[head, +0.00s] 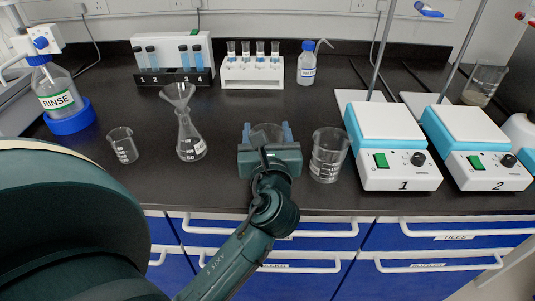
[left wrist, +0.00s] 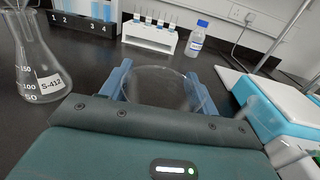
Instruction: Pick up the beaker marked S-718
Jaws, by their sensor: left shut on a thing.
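My left gripper (head: 267,134) is at the front middle of the black bench, its blue fingers on either side of a clear glass beaker (head: 266,129). It is shut on this beaker; the rim also shows between the fingers in the left wrist view (left wrist: 165,86). The gripper body hides most of the beaker, so no mark can be read and I cannot tell whether it touches the bench. Another beaker (head: 328,157) stands just right of the gripper, and a smaller one (head: 122,146) stands at the left; their marks are not legible. My right gripper is not in view.
A flask marked S-412 (left wrist: 45,75) with a funnel (head: 178,94) stands left of the gripper. Stirrer 1 (head: 393,150) and stirrer 2 (head: 474,152) are at the right. Tube racks (head: 252,73) and a blue-capped bottle (head: 307,65) stand behind. Bench between is clear.

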